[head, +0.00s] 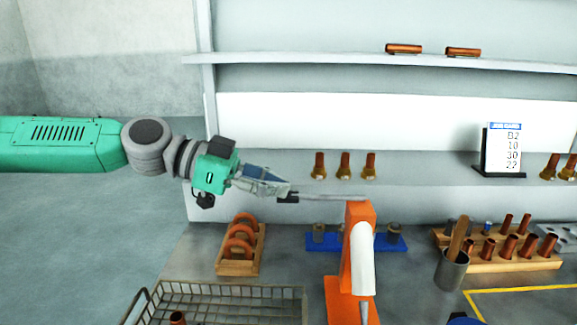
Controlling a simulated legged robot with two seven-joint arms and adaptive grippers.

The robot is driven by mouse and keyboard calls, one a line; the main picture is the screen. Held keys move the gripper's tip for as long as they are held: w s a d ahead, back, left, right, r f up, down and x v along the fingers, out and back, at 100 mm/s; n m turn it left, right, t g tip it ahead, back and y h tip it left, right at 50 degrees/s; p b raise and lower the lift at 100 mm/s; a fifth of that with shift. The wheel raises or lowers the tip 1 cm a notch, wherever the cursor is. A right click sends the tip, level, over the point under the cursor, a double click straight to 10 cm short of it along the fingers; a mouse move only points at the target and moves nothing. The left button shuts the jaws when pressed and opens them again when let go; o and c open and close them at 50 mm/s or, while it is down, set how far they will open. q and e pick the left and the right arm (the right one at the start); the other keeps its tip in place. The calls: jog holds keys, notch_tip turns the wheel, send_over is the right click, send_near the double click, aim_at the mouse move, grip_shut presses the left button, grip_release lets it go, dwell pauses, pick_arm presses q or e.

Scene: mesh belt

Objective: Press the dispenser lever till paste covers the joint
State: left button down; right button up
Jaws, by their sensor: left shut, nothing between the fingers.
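An orange dispenser (347,262) with a white front stands on the bench at the centre. Its thin grey lever (335,198) sticks out to the left from the top, roughly level. My left gripper (292,197) is shut and empty, with its dark fingertips at the lever's left end. I cannot tell whether they touch it. The dispenser's lower end runs out of the bottom of the view. No paste and no joint under the dispenser can be made out. My right gripper is not in view.
A wire mesh basket (288,291) stands front left, with a copper piece (177,318) inside. A wooden rack (237,267) holds copper bends. A blue holder (322,241) is behind the dispenser. A grey cup (451,270) and wooden blocks with copper pieces (508,246) are at right.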

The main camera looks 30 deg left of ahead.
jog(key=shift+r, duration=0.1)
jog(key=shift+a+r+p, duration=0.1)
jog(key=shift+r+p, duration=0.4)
